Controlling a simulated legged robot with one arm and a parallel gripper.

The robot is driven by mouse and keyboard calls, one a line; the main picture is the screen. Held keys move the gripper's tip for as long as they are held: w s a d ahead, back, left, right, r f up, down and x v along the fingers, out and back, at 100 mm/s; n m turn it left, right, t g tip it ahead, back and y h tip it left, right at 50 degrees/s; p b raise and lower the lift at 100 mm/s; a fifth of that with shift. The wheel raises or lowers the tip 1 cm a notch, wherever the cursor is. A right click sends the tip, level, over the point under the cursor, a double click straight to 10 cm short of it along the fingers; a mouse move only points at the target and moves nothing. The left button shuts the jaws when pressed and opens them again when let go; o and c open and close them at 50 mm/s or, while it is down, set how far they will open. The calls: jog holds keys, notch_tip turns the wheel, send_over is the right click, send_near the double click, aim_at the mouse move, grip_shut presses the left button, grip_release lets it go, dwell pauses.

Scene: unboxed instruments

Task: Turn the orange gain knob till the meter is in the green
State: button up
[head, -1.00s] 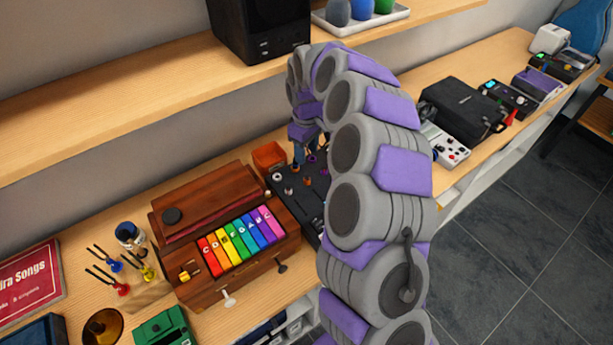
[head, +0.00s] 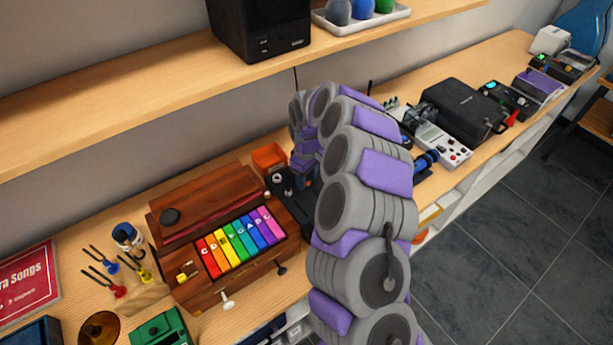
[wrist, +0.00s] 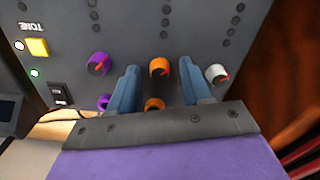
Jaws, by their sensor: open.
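In the wrist view, an orange knob (wrist: 160,67) with a pointer mark sits on a dark panel (wrist: 130,35), between the fingertips of my gripper (wrist: 158,74). The blue fingers are open, one on each side of it, with gaps visible. A second orange knob (wrist: 153,104) shows lower, between the fingers and partly hidden by my gripper's body. I cannot tell which is the gain knob. In the head view, the dark instrument (head: 280,187) is mostly hidden behind my arm, and my gripper (head: 304,176) is over it. I cannot make out the meter.
A purple knob (wrist: 98,64) and a white knob (wrist: 217,73) flank the fingers. A yellow button (wrist: 37,47) is at the panel's left. A wooden instrument with coloured keys (head: 240,240) stands left of the dark instrument, an orange box (head: 268,157) behind it. A shelf (head: 150,100) overhangs.

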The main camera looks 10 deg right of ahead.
jog(key=shift+c, duration=0.4)
grip_shut()
jog(key=m+p, duration=0.2)
jog(key=m, duration=0.1)
jog(key=shift+d+m, duration=0.1)
jog(key=shift+m, duration=0.3)
jog(key=shift+m+p, duration=0.85)
jog(key=shift+m, duration=1.65)
jog(key=shift+o, duration=0.4)
grip_release()
